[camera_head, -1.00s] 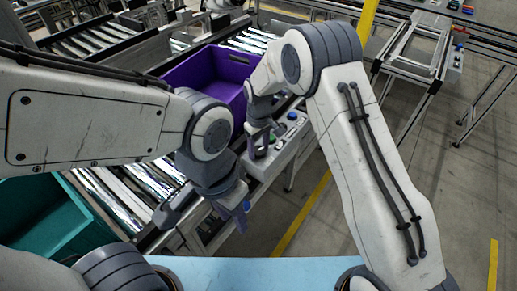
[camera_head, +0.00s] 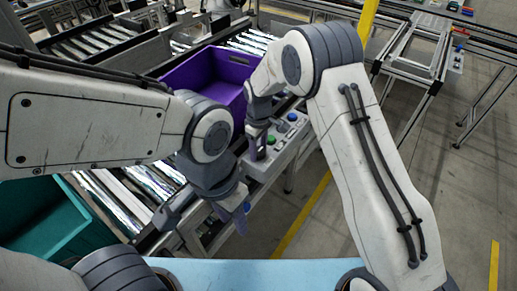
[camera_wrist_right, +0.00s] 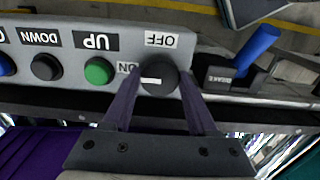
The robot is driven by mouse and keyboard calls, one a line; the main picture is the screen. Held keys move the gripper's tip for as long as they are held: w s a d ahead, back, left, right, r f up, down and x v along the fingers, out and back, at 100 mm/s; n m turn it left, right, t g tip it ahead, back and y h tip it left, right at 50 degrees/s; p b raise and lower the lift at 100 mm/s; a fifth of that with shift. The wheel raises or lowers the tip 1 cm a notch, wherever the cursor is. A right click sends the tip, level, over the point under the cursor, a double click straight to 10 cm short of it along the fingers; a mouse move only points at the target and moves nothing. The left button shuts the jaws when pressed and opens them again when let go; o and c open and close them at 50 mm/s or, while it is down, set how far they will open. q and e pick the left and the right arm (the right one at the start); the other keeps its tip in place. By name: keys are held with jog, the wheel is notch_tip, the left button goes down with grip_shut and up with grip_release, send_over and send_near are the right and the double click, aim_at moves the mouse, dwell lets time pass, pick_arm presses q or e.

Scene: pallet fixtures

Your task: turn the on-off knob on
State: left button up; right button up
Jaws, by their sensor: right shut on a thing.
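The on-off knob (camera_wrist_right: 160,78) is a round black knob with a white bar on the grey control panel (camera_wrist_right: 205,62). In the right wrist view the bar lies sideways, its left end towards the ON label (camera_wrist_right: 127,68); the OFF label (camera_wrist_right: 161,40) is above. My right gripper (camera_wrist_right: 160,92) is shut on the knob, one finger on each side. In the head view the right gripper (camera_head: 257,152) is at the panel's near end and hides the knob. My left gripper (camera_head: 240,212) hangs lower, near the conveyor edge, away from the panel; its opening is unclear.
Beside the knob are a green UP button (camera_wrist_right: 98,71), a black DOWN button (camera_wrist_right: 46,67) and a blue lever (camera_wrist_right: 258,46) at a BRAKE label. A purple bin (camera_head: 215,75) stands on the roller conveyor, and a teal bin (camera_head: 45,220) is at lower left.

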aim_at(258, 151)
jog(key=o, duration=1.4)
jog(key=shift+c, duration=0.2)
notch_tip(258, 151, up, 11)
jog(key=b, duration=0.2)
jog(key=shift+f, duration=0.2)
jog(key=s+r+m, duration=0.1)
jog(key=s+r, duration=0.2)
jog(key=s, duration=0.4)
jog(key=s+r+m, duration=0.1)
jog(key=s+r, duration=0.2)
jog(key=s, duration=0.4)
jog(key=s+d, duration=0.2)
jog(key=s, duration=0.7)
jog(key=s+d+m+y, duration=0.1)
jog(key=s+d, duration=0.1)
jog(key=s, duration=0.7)
jog(key=shift+d+f+m, duration=0.3)
jog(key=shift+d+f, duration=0.05)
jog(key=shift+f, duration=0.05)
